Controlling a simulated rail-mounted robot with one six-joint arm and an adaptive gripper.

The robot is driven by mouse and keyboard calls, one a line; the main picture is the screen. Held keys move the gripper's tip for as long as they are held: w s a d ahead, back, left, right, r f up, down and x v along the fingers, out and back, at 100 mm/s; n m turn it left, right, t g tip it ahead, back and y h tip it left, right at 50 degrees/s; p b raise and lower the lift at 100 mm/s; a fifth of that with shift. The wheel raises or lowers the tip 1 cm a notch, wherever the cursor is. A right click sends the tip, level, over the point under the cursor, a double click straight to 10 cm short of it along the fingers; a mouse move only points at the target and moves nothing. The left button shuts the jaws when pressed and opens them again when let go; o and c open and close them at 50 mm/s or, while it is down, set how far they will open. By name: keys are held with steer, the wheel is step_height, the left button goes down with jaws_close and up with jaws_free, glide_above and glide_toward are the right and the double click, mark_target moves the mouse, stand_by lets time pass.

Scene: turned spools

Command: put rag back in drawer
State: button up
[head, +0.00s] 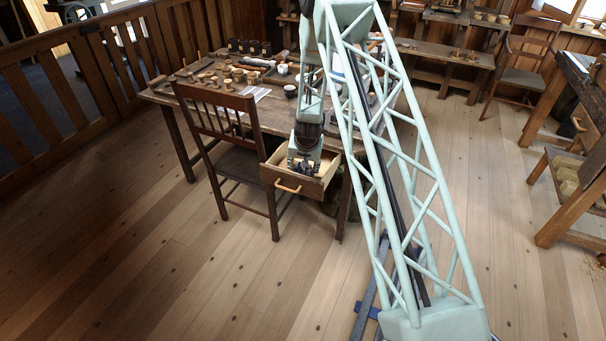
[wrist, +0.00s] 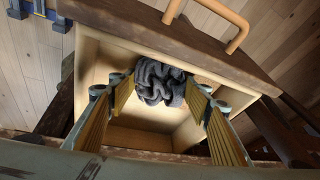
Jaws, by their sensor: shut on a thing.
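The rag (wrist: 160,82) is a crumpled grey cloth. In the wrist view it sits between the fingertips of my gripper (wrist: 162,84), which is shut on it. The open drawer (wrist: 105,60) lies below and around the rag, with pale inner walls and a wooden handle (wrist: 236,30) on its front. In the head view the drawer (head: 318,186) is pulled out of the table, and my gripper (head: 303,168) points down into it. The rag is hard to make out there. Whether it touches the drawer floor I cannot tell.
A chair (head: 235,160) stands just left of the drawer. The wooden table (head: 165,93) carries several spools, cups and a paper sheet (head: 257,93). A wooden railing (head: 50,110) runs along the left. The floor in front (head: 180,270) is clear.

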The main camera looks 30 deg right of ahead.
steer(key=shift+f, duration=1)
steer(key=shift+f+b, duration=0.1)
steer(key=shift+b, duration=0.2)
steer(key=o, duration=0.6)
steer(key=shift+c, duration=0.2)
steer(key=shift+p+v, duration=0.3)
steer(key=shift+v, duration=0.6)
steer(key=p+v, duration=0.2)
steer(key=v, duration=0.8)
steer(key=shift+r, duration=0.2)
steer(key=shift+a+r, duration=0.1)
steer(key=shift+r, duration=0.05)
